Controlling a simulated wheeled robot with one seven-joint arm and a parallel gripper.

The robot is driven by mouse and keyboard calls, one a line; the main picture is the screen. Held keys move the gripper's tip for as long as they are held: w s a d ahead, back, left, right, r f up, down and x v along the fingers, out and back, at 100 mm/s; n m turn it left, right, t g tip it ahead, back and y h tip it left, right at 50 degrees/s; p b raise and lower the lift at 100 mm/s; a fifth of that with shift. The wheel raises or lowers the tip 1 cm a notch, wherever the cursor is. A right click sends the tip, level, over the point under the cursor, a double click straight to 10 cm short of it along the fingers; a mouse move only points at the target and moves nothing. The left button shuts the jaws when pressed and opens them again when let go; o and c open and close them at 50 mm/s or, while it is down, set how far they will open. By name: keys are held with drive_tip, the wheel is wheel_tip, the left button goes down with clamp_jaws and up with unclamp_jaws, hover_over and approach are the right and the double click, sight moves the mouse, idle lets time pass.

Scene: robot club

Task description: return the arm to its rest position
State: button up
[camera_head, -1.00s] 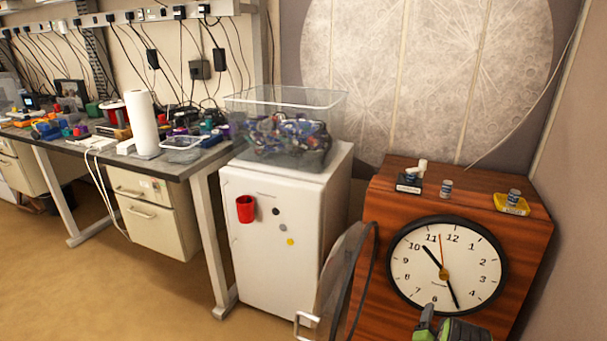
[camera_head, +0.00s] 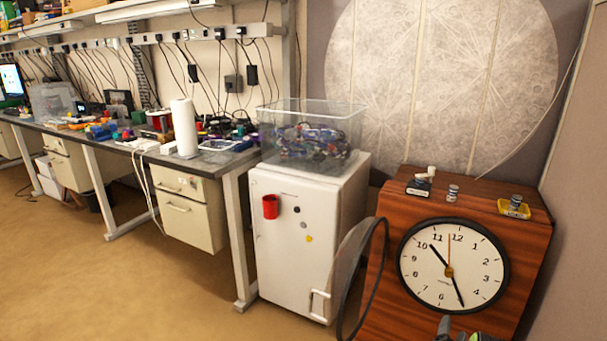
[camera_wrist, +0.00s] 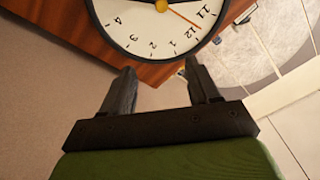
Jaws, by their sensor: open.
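My gripper (camera_wrist: 162,82) shows in the wrist view with its two dark fingers spread apart and nothing between them. The clock face (camera_wrist: 158,22) and the wooden cabinet (camera_wrist: 60,18) lie beyond the fingertips, tilted in that view. In the head view only a small part of my gripper (camera_head: 458,332) shows at the bottom edge, below the clock (camera_head: 453,266) on the front of the wooden cabinet (camera_head: 532,262). The rest of my arm is out of the head view.
On the cabinet top stand a dark stand with a white piece (camera_head: 419,185), a small can (camera_head: 453,193) and a yellow tray (camera_head: 514,209) holding another can. A white fridge (camera_head: 285,240) bears a clear bin (camera_head: 275,140). Open floor (camera_head: 150,290) lies left, before a cluttered workbench (camera_head: 226,165).

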drive_tip(key=w+a+r+n+y, duration=0.2)
drive_tip(key=w+a+r, duration=0.15)
drive_tip(key=r, duration=0.25)
drive_tip(key=w+a+r+n+y, duration=0.2)
drive_tip(key=a+r+n+y, duration=0.15)
drive_tip(key=r, duration=0.25)
drive_tip(key=s+a+r+n+g+y, duration=0.1)
drive_tip(key=s+a+r+n+y, duration=0.15)
drive_tip(key=a+r, duration=0.45)
drive_tip(key=s+a+r+n+g+y, duration=0.1)
drive_tip(key=s+a+r+n+g, duration=0.15)
drive_tip(key=a+r, duration=0.5)
drive_tip(key=s+a+r+n+g, duration=0.1)
drive_tip(key=s+a+g, duration=0.15)
drive_tip(key=s, duration=0.85)
drive_tip(key=s+a+r+n+g, duration=0.15)
drive_tip(key=s+a, duration=0.25)
drive_tip(key=s, duration=0.8)
drive_tip(key=s+a+r+n+g, duration=0.15)
drive_tip(key=s+a, duration=0.25)
drive_tip(key=s, duration=0.7)
wheel_tip(320, 180, up, 17)
drive_tip(key=p, duration=1.7)
drive_tip(key=shift+s+d+f+y+p, duration=0.2)
drive_tip(key=shift+s+d+y+p, duration=0.05)
drive_tip(key=shift+y+p, duration=0.15)
